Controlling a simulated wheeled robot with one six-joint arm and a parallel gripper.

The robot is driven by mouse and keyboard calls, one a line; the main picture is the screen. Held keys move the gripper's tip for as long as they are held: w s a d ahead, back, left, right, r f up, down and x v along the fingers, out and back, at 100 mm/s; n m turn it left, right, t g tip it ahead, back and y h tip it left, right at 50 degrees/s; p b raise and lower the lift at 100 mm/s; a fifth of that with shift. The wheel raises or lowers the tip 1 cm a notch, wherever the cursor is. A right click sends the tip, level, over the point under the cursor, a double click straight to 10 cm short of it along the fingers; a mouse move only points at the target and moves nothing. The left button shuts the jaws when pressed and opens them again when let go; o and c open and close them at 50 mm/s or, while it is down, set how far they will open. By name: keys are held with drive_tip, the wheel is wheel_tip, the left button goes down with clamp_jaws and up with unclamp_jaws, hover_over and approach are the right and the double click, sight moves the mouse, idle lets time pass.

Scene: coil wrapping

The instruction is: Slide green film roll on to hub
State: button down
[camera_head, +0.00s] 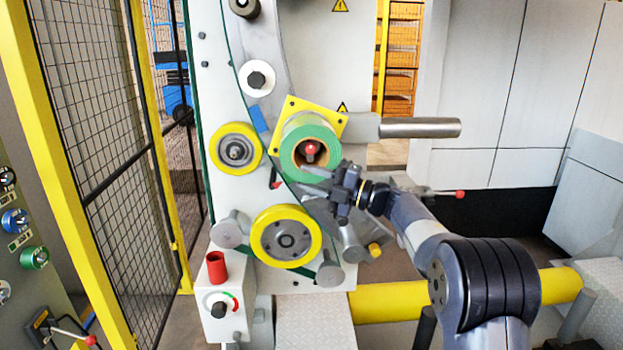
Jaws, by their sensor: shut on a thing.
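The green film roll (295,142) faces me in front of the yellow square plate (289,103) on the wrapping machine. Its brown core is open toward me. The red-tipped end of the hub (311,148) shows inside the core, so the roll appears to be around or directly in front of the hub. How deep the roll sits is hard to tell. My gripper (318,177) comes from the lower right and is shut on the roll's lower right edge. The exact finger contact is partly hidden.
A yellow-rimmed roller (235,149) is left of the roll, and a larger yellow wheel (286,237) is below. A grey bar (420,128) sticks out to the right. A mesh fence (110,130) is at left.

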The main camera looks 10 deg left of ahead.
drive_tip(key=shift+w+a+r+p, duration=0.2)
drive_tip(key=shift+w+r+p, duration=0.05)
drive_tip(key=shift+w+p, duration=0.4)
drive_tip(key=c, duration=1)
unclamp_jaws()
drive_tip(key=shift+f, duration=0.15)
drive_tip(key=shift+o, duration=0.2)
drive_tip(key=shift+f, duration=0.2)
drive_tip(key=b+v, duration=0.3)
drive_tip(key=v, duration=0.7)
drive_tip(key=shift+d+b, duration=0.4)
drive_tip(key=shift+r, duration=0.15)
drive_tip(key=shift+c, duration=0.6)
